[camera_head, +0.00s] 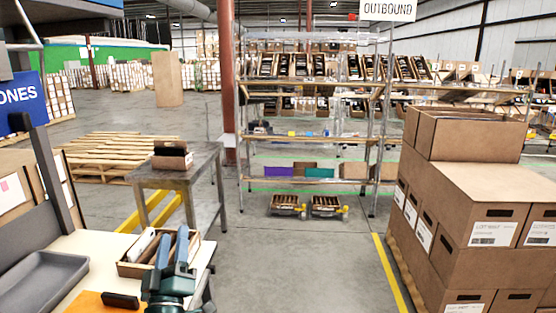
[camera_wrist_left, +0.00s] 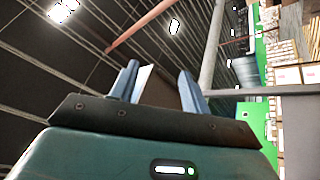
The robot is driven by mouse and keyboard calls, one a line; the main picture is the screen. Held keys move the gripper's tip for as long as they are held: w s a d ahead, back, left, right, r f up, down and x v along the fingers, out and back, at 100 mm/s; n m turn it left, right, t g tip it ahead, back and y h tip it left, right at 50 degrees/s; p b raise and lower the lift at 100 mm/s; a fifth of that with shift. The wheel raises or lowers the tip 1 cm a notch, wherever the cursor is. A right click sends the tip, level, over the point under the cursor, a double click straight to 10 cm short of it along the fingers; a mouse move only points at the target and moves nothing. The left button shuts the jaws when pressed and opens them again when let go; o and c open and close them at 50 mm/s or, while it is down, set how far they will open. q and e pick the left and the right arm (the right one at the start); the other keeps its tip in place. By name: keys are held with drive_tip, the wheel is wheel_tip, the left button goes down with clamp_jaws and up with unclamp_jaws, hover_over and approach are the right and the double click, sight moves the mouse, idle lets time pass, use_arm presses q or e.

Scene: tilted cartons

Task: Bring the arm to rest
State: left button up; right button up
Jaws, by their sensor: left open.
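My left gripper (camera_head: 173,241) is in the lower left of the head view, its two blue fingers pointing up and apart. In the head view it overlaps a small open carton (camera_head: 128,268) holding upright items, on the near workbench. I cannot tell whether they touch. In the left wrist view the gripper (camera_wrist_left: 160,82) is open, its fingers set against the ceiling. A pale shape shows beside the left finger; I cannot tell what it is. My right gripper is not in view.
The near bench (camera_head: 75,249) also carries a grey tray (camera_head: 42,280) and a dark object on an orange mat. A metal table (camera_head: 178,178) with a small box stands behind. Stacked cartons (camera_head: 480,205) stand at right. The middle floor (camera_head: 290,265) is clear before the rack.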

use_arm(q)
drive_tip(key=s+d+f+m+g+h, duration=0.35)
drive_tip(key=s+f, duration=0.25)
drive_tip(key=f, duration=0.3)
drive_tip(key=s+d+f+m+g+h, duration=0.2)
drive_tip(key=s+f+m+g+h, duration=0.25)
drive_tip(key=f, duration=0.45)
drive_tip(key=s+f+m+g+y, duration=0.1)
drive_tip(key=s+f+m+g, duration=0.1)
drive_tip(key=s+f, duration=0.3)
drive_tip(key=s+d+f+m+g+y, duration=0.1)
drive_tip(key=s+f, duration=0.4)
drive_tip(key=s, duration=0.5)
drive_tip(key=shift+m+g+p, duration=0.4)
drive_tip(key=shift+m+g, duration=0.3)
drive_tip(key=shift+g, duration=0.5)
drive_tip(key=shift+f, duration=0.1)
